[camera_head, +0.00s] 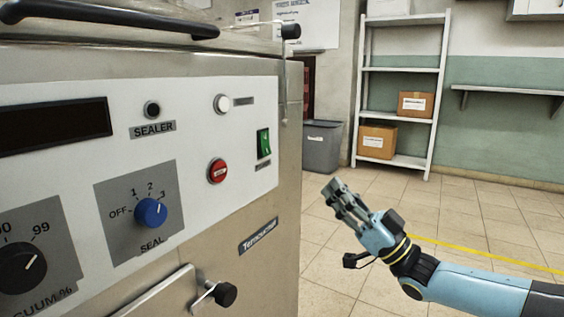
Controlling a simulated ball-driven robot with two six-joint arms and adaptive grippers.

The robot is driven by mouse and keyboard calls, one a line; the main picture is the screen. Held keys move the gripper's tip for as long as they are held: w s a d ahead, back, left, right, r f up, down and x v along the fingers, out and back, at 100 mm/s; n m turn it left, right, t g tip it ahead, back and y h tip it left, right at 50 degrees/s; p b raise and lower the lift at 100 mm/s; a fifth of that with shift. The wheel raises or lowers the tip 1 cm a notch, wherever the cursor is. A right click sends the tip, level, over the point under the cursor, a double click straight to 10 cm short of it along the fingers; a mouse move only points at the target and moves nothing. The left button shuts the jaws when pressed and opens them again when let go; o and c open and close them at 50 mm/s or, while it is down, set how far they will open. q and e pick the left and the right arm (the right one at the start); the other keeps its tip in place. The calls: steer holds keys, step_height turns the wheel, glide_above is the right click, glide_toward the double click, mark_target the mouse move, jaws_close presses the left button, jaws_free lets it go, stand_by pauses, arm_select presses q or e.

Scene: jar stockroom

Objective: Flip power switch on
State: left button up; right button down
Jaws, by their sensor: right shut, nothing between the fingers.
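The power switch (263,143) is a green rocker in a dark frame near the right edge of the machine's white control panel (205,120). Its small label below is too small to read, and I cannot tell which way the rocker is tipped. My right gripper (335,188) is shut and empty. My left gripper is not in view.
The panel also bears a red button (217,170), a white button (222,104), a blue SEAL knob (151,212) and a black vacuum knob (20,268). A black clamp knob (224,294) juts out below. A grey bin (322,147) and shelf (397,70) stand behind; tiled floor is clear.

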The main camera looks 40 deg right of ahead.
steer(key=b, duration=0.1)
glide_toward(268, 139)
step_height(268, 139, up, 4)
steer(key=w, duration=0.1)
steer(key=w+a+b, duration=0.1)
steer(key=w+b, duration=0.1)
steer(key=shift+a+f, duration=0.2)
steer(key=shift+f, duration=0.15)
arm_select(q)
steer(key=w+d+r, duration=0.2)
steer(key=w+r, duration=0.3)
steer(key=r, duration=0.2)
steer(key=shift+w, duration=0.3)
arm_select(e)
steer(key=shift+w+a, duration=0.15)
steer(key=shift+w, duration=0.15)
